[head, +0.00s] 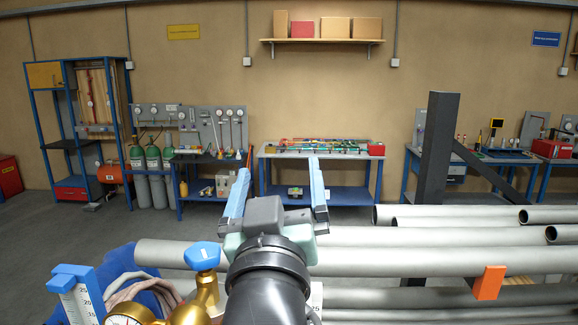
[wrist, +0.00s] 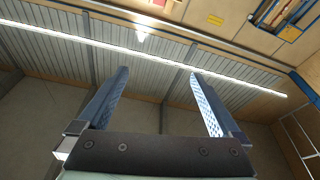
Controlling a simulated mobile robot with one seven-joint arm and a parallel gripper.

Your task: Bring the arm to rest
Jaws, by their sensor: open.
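My gripper (head: 277,190) is at the middle of the head view, raised above the grey pipes. Its two blue fingers stand wide apart with nothing between them. In the wrist view the open fingers (wrist: 158,82) point up toward the metal ceiling and a light strip, and the gap is empty. My dark wrist covers part of the pipes behind it.
Several grey pipes (head: 400,262) lie across the front and right, with an orange block (head: 489,282) on one. A brass valve with a blue knob (head: 202,256) and a gauge stand close at lower left. A dark post (head: 436,150) rises at right. Workbenches (head: 318,156) line the back wall.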

